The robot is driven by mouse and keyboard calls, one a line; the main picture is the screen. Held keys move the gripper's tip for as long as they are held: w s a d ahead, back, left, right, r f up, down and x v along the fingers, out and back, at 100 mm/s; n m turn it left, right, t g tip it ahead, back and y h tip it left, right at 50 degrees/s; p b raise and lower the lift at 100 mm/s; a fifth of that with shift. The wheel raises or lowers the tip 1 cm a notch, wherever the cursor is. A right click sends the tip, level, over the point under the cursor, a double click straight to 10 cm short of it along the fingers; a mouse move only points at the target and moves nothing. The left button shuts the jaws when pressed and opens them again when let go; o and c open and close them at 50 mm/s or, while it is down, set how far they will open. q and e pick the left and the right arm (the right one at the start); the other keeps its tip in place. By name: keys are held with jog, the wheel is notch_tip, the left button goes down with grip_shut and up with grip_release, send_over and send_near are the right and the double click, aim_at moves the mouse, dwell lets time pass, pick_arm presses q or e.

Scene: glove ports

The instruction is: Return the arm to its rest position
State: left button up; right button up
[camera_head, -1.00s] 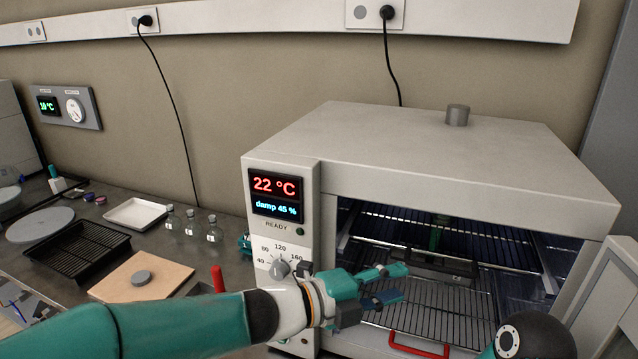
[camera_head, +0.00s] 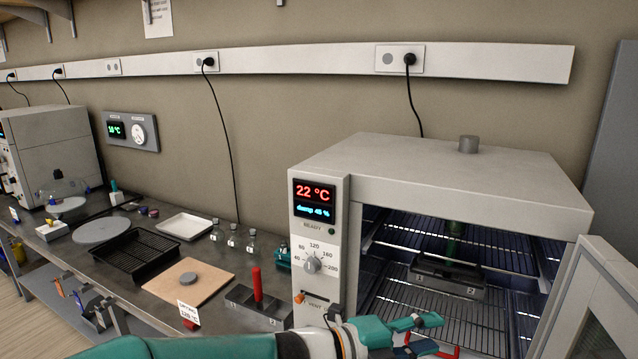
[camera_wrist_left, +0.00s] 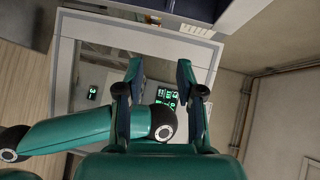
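My left arm comes in teal along the bottom of the head view. Its gripper (camera_head: 415,335) is open and empty, with its fingers apart, in front of the lower part of the open oven (camera_head: 455,166). The left wrist view also shows the two fingers (camera_wrist_left: 160,75) apart with nothing between them. In the wrist view a teal arm link with a dark joint crosses below the fingers. My right gripper is in neither view.
The oven door (camera_head: 590,300) stands open at the right. A dark tray (camera_head: 446,275) sits on a rack inside. Left of the oven are a red-handled metal holder (camera_head: 258,308), a wooden board (camera_head: 190,283), a black rack (camera_head: 136,252) and several small bottles.

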pick_arm(q)
jog(key=w+a+f+n+t+y, duration=0.1)
jog(key=a+f+n+y, duration=0.1)
jog(key=a+f+n, duration=0.5)
jog(key=w+a+f+n+y, duration=0.2)
jog(key=a+f, duration=0.3)
jog(key=f, duration=0.6)
jog(key=w+a+f+n+t+y, duration=0.15)
jog(key=a+f+n, duration=0.35)
jog(key=f, duration=0.5)
jog(key=s+a+f+n+g+y, duration=0.2)
jog(key=s+a+f+n, duration=0.25)
jog(key=s+f, duration=0.2)
jog(key=s+a+f+n+g+y, duration=0.1)
jog(key=s+a+f+n+y, duration=0.2)
jog(key=s+a+f+n, duration=0.25)
jog(key=s+a+f+n+g+y, duration=0.1)
jog(key=s+f+n+g, duration=0.3)
jog(key=s+n, duration=0.5)
jog(key=s+f, duration=0.1)
jog(key=s, duration=0.2)
jog(key=shift+a, duration=0.2)
jog(key=shift+f, duration=0.1)
